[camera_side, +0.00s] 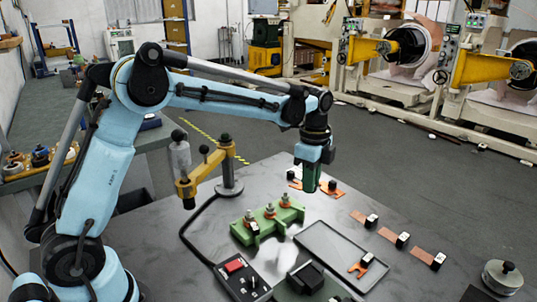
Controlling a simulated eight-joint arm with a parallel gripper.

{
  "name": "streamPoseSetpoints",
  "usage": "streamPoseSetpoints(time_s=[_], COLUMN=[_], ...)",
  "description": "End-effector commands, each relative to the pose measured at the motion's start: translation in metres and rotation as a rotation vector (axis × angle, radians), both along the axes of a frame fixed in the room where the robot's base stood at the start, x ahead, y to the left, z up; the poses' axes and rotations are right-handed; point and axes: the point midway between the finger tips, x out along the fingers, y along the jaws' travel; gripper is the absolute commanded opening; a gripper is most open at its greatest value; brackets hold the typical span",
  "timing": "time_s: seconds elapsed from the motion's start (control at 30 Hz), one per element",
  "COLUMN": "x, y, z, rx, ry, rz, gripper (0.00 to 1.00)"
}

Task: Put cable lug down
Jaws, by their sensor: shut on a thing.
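My gripper (310,187) hangs pointing down from the arm, above the far part of the grey table. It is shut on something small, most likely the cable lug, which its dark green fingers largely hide. A copper, fork-shaped piece with a black block (361,266) lies in the shallow grey tray (318,262), near its right end. A copper piece with a black block (332,188) shows just right of my fingertips; I cannot tell whether it touches them.
A green fixture with several posts (267,222) stands left of the tray. Copper strips with black blocks (397,238) lie in a row to the right. A yellow stand (205,170), a control box with a red switch (240,277) and a round metal weight (502,277) also occupy the table.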

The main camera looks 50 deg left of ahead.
Motion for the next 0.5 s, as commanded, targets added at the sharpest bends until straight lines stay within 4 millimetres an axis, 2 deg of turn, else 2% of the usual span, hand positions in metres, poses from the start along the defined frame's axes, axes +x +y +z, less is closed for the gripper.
streamPoseSetpoints(time_s=[0.5], x=[-0.0004], y=[-0.0015], z=[0.0057], rx=[0.0], ry=[0.0], rz=[0.008], gripper=[0.0])
